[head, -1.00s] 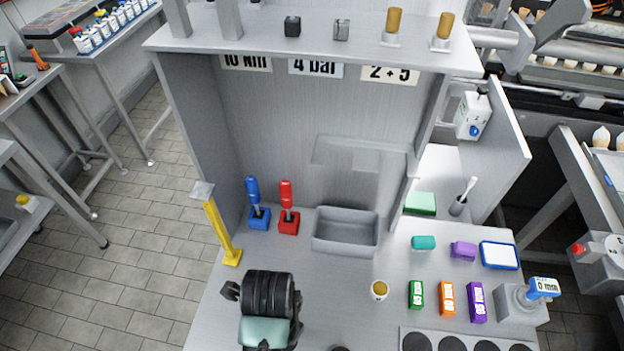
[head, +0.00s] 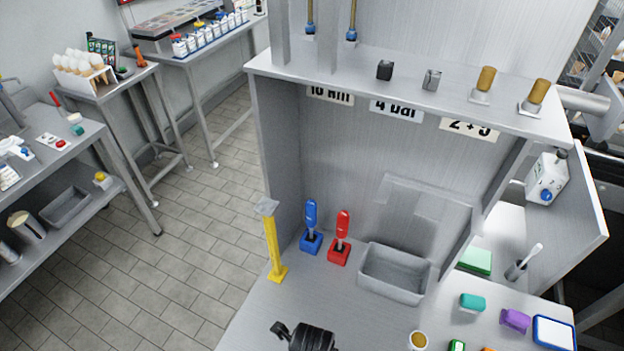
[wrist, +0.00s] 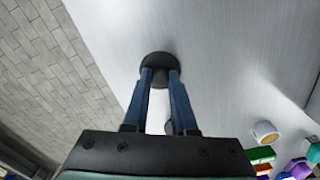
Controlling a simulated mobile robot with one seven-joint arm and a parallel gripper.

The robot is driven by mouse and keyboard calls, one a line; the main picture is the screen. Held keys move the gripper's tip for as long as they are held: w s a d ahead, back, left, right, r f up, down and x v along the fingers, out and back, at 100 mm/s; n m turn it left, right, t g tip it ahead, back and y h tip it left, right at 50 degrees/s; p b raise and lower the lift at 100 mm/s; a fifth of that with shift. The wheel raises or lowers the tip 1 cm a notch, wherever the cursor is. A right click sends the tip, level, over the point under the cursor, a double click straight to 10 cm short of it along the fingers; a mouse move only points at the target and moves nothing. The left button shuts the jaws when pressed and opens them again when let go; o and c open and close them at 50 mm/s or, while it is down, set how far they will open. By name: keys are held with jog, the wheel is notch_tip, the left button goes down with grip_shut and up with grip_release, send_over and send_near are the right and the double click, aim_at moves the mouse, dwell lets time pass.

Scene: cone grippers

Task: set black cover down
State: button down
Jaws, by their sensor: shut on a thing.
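The black cover (wrist: 157,58) is a dark round disc in the wrist view, at the tips of my gripper's two blue fingers. My gripper (wrist: 160,78) is shut on it. The pale grey worktop (wrist: 215,50) spreads beyond the cover. I cannot tell whether the cover touches the worktop or hangs above it. In the head view only a dark part of my arm shows at the bottom edge; the fingers and cover are out of that picture.
The worktop holds a yellow post (head: 274,245), blue (head: 311,240) and red (head: 340,250) holders with tools, and a grey bin (head: 395,275). A tan-topped cup (head: 418,340) and coloured blocks stand at right. Bare worktop lies left of the cup.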

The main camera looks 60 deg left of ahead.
jog(key=shift+f, duration=0.1)
jog(key=c, duration=1.2)
grip_release()
jog(key=shift+f, duration=0.1)
jog(key=o, duration=0.5)
notch_tip(320, 180, up, 12)
jog(key=shift+r+b, duration=0.25)
jog(key=shift+b, duration=0.05)
jog(key=shift+w, duration=0.1)
